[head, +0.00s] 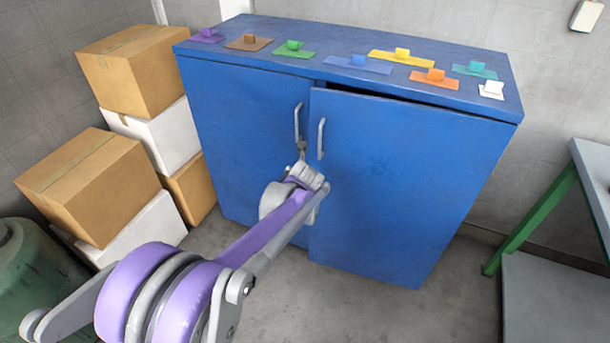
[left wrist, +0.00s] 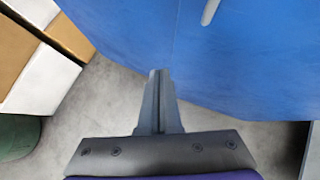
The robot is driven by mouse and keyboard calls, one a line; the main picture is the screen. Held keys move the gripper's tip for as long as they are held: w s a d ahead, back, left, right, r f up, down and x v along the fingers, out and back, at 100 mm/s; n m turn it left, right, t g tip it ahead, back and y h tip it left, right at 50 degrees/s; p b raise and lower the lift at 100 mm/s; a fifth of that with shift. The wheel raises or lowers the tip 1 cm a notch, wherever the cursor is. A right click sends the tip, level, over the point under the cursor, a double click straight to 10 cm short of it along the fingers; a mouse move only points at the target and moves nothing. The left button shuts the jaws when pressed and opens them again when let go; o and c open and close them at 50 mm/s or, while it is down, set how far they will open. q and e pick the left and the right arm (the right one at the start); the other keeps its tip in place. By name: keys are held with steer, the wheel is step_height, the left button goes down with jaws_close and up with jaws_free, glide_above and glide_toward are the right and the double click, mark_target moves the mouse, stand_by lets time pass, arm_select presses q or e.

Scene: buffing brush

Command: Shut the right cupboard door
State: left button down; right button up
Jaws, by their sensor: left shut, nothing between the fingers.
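The blue cupboard has a left door (head: 245,120) lying flush and a right door (head: 400,180) standing slightly ajar, with a dark gap along its top edge. The right door's upright handle (head: 320,139) is near its left edge, beside the left door's handle (head: 297,122). My left gripper (head: 302,150) is in front of the doors, close below the two handles. In the left wrist view the left gripper (left wrist: 159,75) is shut and empty, with the blue door front beyond its tips. Whether it touches a door I cannot tell. My right gripper is not in view.
Several coloured brushes or blocks lie on the cupboard top (head: 350,35). Stacked boxes (head: 90,180) stand at the left, with a green drum (head: 35,275) in front. A green-legged table (head: 535,215) stands at the right. The floor (head: 380,310) before the cupboard is clear.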

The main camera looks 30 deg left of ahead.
mark_target(313, 162)
arm_select(q)
steer(key=s+f+n+t+h+b, duration=0.1)
steer(key=s+f+n+t+b, duration=0.3)
steer(key=n+t, duration=0.75)
steer(key=shift+n+g, duration=0.75)
steer(key=shift+g, duration=0.1)
steer(key=b+x, duration=0.1)
steer(key=x, duration=0.3)
steer(key=b+x, duration=0.1)
steer(key=x, duration=0.4)
steer(key=f+b+x, duration=0.1)
steer(key=x, duration=0.4)
steer(key=shift+d+f, duration=0.15)
steer(key=shift+d, duration=0.2)
steer(key=shift+w, duration=0.25)
